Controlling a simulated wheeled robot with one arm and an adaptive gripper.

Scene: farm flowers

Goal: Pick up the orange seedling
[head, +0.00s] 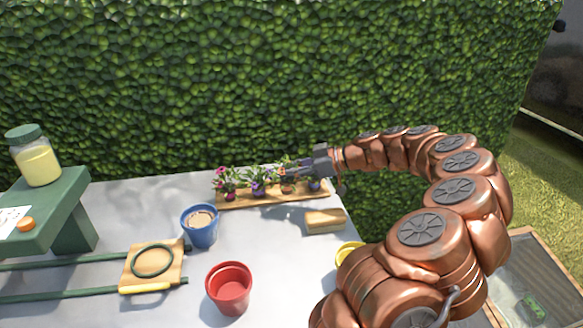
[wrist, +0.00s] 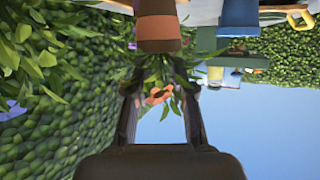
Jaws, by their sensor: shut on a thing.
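The orange seedling (head: 287,185) is a small leafy plant with orange flowers in a terracotta pot, at the wooden board on the table. In the wrist view its terracotta pot (wrist: 158,28) is at the top, with its orange flower (wrist: 156,97) and leaves between my fingers. My gripper (head: 298,168) comes in from the right at plant height. The wrist view shows my gripper (wrist: 160,88) shut on the seedling's leafy part. I cannot tell whether the pot touches the board.
The wooden board (head: 240,203) also bears a pink-flowered seedling (head: 229,187), a purple-flowered one (head: 258,185) and a small blue pot (head: 314,184). Nearby are a wooden block (head: 325,221), a blue pot (head: 200,228) and a red pot (head: 229,290). A hedge stands close behind.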

